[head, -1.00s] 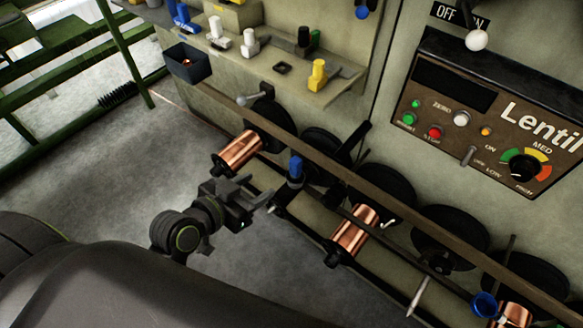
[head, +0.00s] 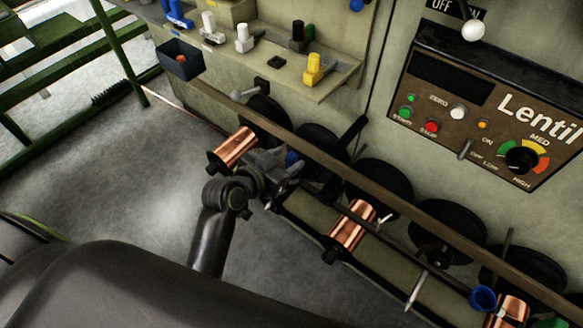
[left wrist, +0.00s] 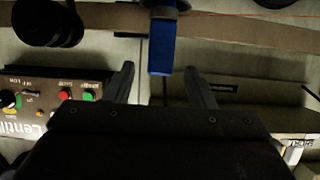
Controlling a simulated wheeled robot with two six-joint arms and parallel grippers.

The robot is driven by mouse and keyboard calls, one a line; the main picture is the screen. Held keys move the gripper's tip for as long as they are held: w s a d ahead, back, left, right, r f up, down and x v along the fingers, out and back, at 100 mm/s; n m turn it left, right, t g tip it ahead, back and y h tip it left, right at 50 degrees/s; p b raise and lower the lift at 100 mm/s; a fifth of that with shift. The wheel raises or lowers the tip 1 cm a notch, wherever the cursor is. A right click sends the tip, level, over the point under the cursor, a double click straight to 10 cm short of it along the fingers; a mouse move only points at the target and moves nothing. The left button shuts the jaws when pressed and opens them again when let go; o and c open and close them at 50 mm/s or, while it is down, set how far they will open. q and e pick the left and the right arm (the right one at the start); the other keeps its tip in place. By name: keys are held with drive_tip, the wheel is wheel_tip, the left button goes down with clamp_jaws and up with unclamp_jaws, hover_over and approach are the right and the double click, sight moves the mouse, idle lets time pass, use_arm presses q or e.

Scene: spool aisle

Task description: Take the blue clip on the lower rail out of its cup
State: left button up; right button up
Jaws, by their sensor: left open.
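The blue clip (head: 291,158) stands on the lower rail and is mostly hidden behind my left gripper (head: 288,172) in the head view. In the left wrist view the blue clip (left wrist: 160,48) hangs down from a dark holder (left wrist: 165,12), likely its cup, at the top edge. The two fingers of my left gripper (left wrist: 158,72) are open, one on each side of the clip's free end, with gaps to both. I cannot tell how deep the clip is between them. My right gripper is not in view.
Copper spools (head: 350,226) and dark discs line the rails. A long brown rail (head: 400,213) runs just behind my left gripper. A blue cup (head: 484,298) is at the lower right. A shelf (head: 310,92) holds several coloured clips; a dark bin (head: 180,60) is at its left end.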

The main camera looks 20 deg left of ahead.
sight(295, 154)
use_arm(q)
drive_tip(key=x, duration=0.3)
drive_tip(key=shift+w+d+f, duration=0.1)
drive_tip(key=shift+w+f, duration=0.05)
drive_tip(key=shift+f, duration=0.25)
drive_tip(key=shift+w+d+f, duration=0.2)
drive_tip(key=shift+w+f, duration=0.05)
drive_tip(key=shift+w, duration=0.25)
drive_tip(key=shift+c, duration=1.3)
clamp_jaws()
drive_tip(key=shift+r, duration=0.35)
wheel_tip(295, 154, up, 9)
drive_tip(key=p, duration=0.2)
drive_tip(key=shift+r, duration=0.2)
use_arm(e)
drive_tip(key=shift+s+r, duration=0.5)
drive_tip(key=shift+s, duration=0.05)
